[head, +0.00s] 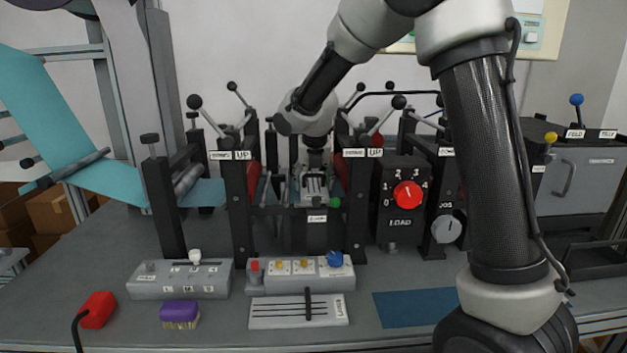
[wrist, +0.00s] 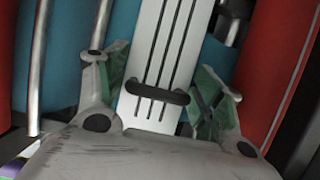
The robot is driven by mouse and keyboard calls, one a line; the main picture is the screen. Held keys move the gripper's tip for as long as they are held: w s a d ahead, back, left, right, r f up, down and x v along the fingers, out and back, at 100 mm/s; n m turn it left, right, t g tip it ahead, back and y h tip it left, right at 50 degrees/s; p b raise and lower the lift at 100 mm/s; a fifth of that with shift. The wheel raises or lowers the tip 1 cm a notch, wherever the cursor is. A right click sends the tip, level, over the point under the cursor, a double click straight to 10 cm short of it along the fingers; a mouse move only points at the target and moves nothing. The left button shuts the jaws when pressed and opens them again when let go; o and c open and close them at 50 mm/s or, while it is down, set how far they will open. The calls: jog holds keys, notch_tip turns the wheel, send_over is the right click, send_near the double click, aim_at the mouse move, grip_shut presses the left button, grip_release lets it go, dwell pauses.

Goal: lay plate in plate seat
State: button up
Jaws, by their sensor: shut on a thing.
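My gripper (head: 316,170) reaches down between the two black posts marked UP. In the wrist view my gripper (wrist: 160,98) is shut on a pale plate (wrist: 172,45) with long dark slots. A dark rounded bar crosses the plate between the green-padded fingers. The plate extends away from the fingers, between a teal roll and a red roll. In the head view the plate shows only as a small pale slotted patch (head: 315,187) under the gripper. I cannot make out the plate seat, and whether the plate touches anything below is hidden.
Black posts with levers (head: 238,195) flank my gripper closely. A red roll (wrist: 275,70) and a teal roll (wrist: 65,55) lie close to the fingers. In front stand a button box (head: 300,272) and a slotted LAYER panel (head: 298,312). A red LOAD dial (head: 407,195) is to the right.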

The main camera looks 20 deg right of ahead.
jog(key=o, duration=1.4)
jog(key=shift+c, duration=0.2)
jog(key=v, duration=1.2)
